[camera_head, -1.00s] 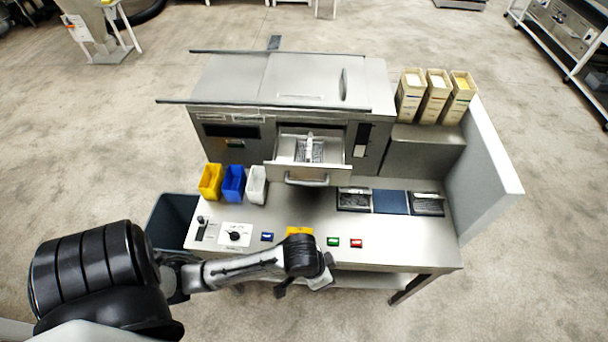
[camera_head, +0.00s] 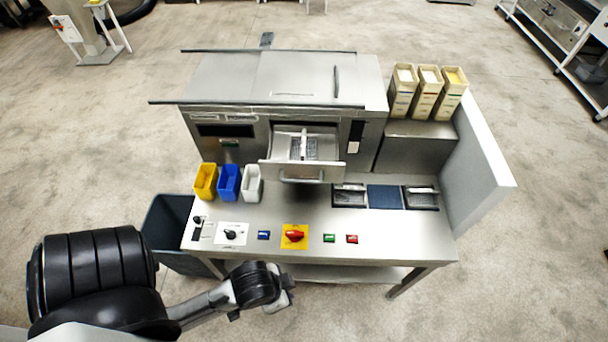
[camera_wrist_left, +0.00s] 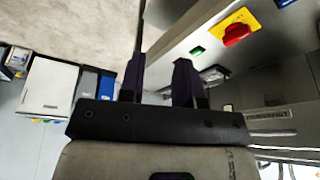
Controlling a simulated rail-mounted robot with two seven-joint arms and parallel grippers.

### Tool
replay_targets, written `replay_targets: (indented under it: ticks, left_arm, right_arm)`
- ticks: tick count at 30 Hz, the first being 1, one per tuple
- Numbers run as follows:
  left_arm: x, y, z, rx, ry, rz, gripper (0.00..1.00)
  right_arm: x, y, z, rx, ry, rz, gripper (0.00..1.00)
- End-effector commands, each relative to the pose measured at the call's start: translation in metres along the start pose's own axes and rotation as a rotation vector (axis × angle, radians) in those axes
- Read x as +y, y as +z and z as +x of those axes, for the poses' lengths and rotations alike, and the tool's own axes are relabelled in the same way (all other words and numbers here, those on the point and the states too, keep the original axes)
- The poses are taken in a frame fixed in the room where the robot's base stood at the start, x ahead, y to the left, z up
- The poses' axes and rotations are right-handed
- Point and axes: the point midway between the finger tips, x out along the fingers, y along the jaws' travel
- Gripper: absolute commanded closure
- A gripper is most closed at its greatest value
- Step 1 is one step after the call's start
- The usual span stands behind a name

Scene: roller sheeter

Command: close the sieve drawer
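The sieve drawer (camera_head: 303,172) sticks out of the front of the steel machine (camera_head: 270,85) in the head view. Its bar handle faces the worktop, and a mesh sieve (camera_head: 303,148) shows inside it. My left arm comes in from the left, and its wrist end hangs in front of the table's front edge, well short of the drawer and not touching it. In the left wrist view the two dark fingers of my left gripper (camera_wrist_left: 160,80) stand apart with nothing between them. My right gripper is not in view.
The worktop (camera_head: 320,215) carries a red knob on a yellow plate (camera_head: 294,237), small coloured buttons, and yellow, blue and white bins (camera_head: 228,183) left of the drawer. Dark trays (camera_head: 385,197) lie at right. A dark bin (camera_head: 165,225) stands at the table's left. Space above the worktop is clear.

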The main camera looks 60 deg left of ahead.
Motion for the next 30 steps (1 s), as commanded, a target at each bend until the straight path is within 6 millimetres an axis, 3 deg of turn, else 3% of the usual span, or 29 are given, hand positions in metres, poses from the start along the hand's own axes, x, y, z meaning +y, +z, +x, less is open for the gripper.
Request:
replay_targets:
  ticks: [5,9,13,18,23,27,30]
  left_arm:
    - [-0.009,-0.042,-0.002,0.099,-0.024,0.013,0.86]
    - [-0.009,-0.091,-0.005,0.204,-0.036,0.068,0.99]
    - [-0.008,-0.127,0.011,0.233,-0.093,0.141,1.0]
    - [-0.032,-0.163,0.04,0.215,-0.364,0.252,1.0]
    - [-0.06,-0.176,0.06,0.108,-0.689,0.521,1.0]
    - [-0.08,-0.171,0.069,-0.128,-1.004,0.897,1.0]
    - [-0.089,-0.17,0.064,-0.348,-1.186,1.154,1.0]
  right_arm:
    - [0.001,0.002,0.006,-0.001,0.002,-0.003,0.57]
    - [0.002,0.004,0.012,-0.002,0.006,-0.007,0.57]
    - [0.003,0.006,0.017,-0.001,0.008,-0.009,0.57]
    - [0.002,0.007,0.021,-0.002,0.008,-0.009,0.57]
    - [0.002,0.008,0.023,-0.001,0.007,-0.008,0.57]
    - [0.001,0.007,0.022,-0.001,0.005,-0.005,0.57]
    - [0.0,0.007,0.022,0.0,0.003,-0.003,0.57]
